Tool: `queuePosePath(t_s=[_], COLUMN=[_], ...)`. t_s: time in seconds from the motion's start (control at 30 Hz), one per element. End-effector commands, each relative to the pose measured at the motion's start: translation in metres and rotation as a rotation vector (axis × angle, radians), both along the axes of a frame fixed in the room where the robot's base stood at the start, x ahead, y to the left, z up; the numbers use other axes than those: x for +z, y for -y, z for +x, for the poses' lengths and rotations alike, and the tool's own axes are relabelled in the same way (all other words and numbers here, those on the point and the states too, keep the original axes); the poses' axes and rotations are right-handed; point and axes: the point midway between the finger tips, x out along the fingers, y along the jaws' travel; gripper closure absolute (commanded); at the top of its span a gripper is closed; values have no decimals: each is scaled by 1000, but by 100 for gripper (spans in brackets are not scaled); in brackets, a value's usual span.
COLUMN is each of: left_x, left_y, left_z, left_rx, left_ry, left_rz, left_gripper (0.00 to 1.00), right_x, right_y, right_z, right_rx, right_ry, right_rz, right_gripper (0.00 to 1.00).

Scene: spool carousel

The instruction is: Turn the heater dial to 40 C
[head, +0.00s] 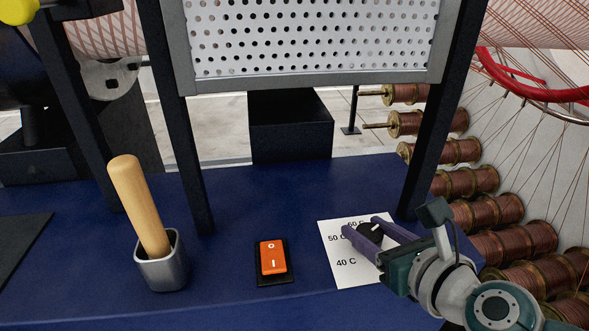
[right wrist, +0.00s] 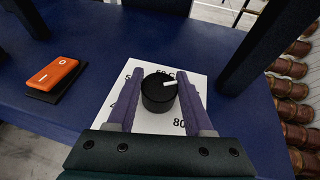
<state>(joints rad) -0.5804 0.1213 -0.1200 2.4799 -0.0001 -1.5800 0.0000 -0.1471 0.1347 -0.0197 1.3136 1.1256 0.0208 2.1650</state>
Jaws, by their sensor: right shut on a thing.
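The heater dial (head: 369,234) is a black round knob with a white pointer mark, set on a white card (head: 353,274) on the blue bench. The card reads 40 C, 50 C and 60 C in the head view. The dial also shows in the right wrist view (right wrist: 155,98), where its mark points right, toward a finger, and part of an 80 label shows. The mark does not point at 40 C. My right gripper (head: 363,227) is shut on the dial, a purple finger on each side. The fingers hide some labels. My left gripper is not in view.
An orange rocker switch (head: 272,257) sits on the bench left of the card. A metal cup (head: 162,268) holds a wooden handle (head: 139,205) farther left. Dark posts carry a perforated panel (head: 310,38) above. Copper wire spools (head: 500,245) stand at the right.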

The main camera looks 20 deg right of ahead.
Motion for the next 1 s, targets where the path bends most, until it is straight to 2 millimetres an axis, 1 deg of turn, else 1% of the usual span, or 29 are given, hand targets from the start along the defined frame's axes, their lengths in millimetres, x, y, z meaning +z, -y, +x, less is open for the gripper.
queuePosePath(t_s=[0.17,0.37,0.7,1.0], left_x=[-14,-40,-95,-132], left_y=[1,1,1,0], left_z=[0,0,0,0], left_rx=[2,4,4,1], left_ry=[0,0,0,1], left_rz=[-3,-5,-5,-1], left_gripper=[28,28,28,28], right_x=[-4,-6,-7,-4], right_y=[1,1,0,0], right_z=[0,0,1,1], right_rx=[57,192,509,789], right_ry=[2,4,5,6], right_rz=[-2,-7,-6,-5], right_gripper=[100,100,100,100])
